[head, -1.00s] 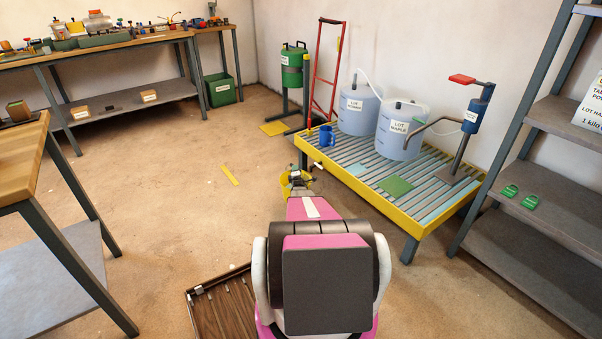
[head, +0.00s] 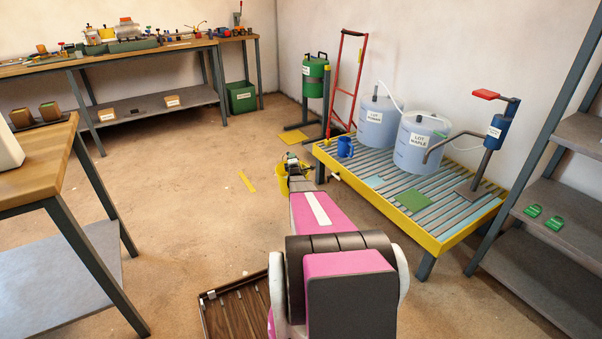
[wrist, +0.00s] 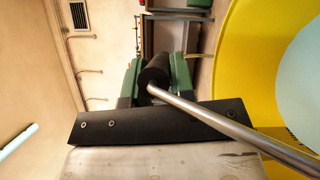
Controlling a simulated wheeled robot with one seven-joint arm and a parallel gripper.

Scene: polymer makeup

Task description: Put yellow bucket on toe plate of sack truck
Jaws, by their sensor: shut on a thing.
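The yellow bucket (head: 283,184) hangs at the end of my outstretched arm, left of the yellow-rimmed pallet in the head view. My gripper (head: 293,161) is shut on its metal handle. The red sack truck (head: 361,75) stands upright near the back wall, behind the pallet. Its toe plate cannot be made out; its foot is partly hidden by the pallet and the blue mug.
The low pallet (head: 437,247) carries two drums (head: 377,122), a blue mug (head: 345,147) and a hand pump. A green drum on a stand (head: 315,80) is left of the sack truck. A yellow patch (head: 291,137) lies before it. The floor left of the bucket is mostly clear.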

